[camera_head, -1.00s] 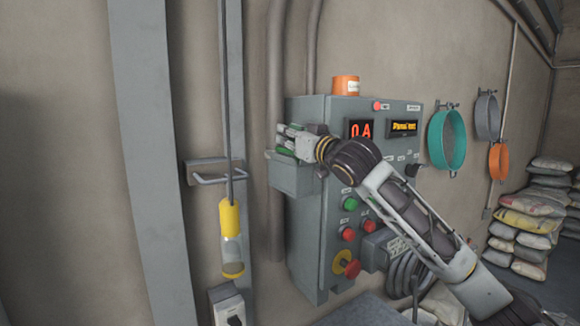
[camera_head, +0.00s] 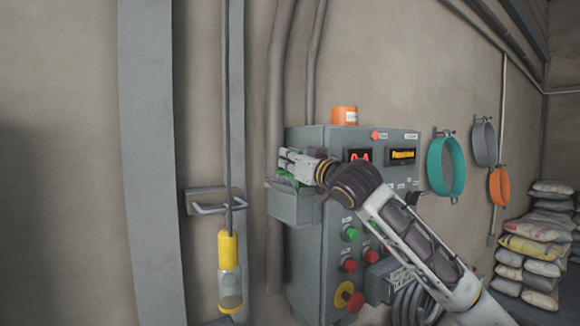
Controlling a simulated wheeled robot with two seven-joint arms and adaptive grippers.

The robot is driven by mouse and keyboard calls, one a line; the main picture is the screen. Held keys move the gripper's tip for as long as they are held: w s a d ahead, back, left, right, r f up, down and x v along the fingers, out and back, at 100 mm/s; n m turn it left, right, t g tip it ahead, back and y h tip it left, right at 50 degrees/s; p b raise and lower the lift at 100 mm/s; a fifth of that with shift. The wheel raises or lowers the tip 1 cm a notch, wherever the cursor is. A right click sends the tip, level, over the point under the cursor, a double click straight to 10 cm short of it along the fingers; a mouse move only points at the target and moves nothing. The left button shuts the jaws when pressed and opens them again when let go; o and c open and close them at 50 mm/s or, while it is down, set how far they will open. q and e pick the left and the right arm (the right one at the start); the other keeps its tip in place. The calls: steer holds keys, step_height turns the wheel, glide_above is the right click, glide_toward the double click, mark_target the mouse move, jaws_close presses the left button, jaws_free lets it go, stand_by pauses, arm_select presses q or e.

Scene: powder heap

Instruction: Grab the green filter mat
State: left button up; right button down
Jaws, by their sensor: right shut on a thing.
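The green filter mat (camera_head: 284,186) shows only as small green parts at the top of a grey box (camera_head: 290,208) fixed to the left side of the control cabinet. My right gripper (camera_head: 286,165) is at the mouth of that box, shut on the green mat. Most of the mat is hidden by the gripper and the box wall. My right arm reaches in from the lower right, across the cabinet front. My left gripper is not in view.
The grey control cabinet (camera_head: 330,270) has buttons and lit displays. A yellow-capped hanging lamp (camera_head: 228,250) and a wall bracket (camera_head: 205,208) are to the left.

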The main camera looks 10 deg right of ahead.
step_height(320, 180, up, 17)
steer(key=b, duration=0.1)
steer(key=shift+f, duration=0.2)
stand_by(0.5)
stand_by(0.6)
